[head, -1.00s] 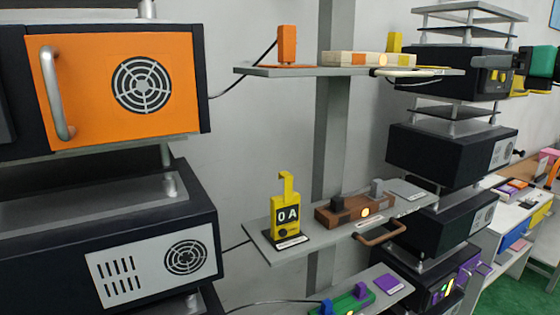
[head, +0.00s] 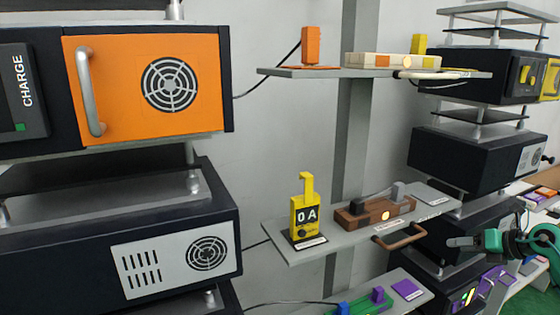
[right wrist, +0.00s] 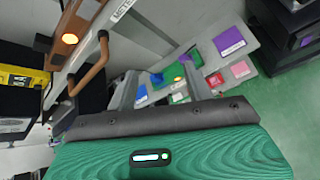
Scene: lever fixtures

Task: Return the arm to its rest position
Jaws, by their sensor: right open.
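My right gripper (head: 456,242) is at the right of the head view, beside the dark stacked units and below the middle shelf. Its green body and grey fingers show; they hold nothing. In the right wrist view my open right gripper (right wrist: 158,82) has its two grey fingers apart with a clear gap between them. The brown lever fixture (head: 376,211) on the middle shelf, with its curved handle (head: 400,238), is to the left of the gripper and apart from it. The handle also shows in the wrist view (right wrist: 92,70). My left gripper is not in view.
The yellow meter (head: 305,210) stands on the middle shelf (head: 290,246). An upper shelf (head: 285,72) holds an orange block and a pale bar. A large unit with an orange door (head: 120,90) fills the left. Green floor (right wrist: 280,120) shows in the wrist view.

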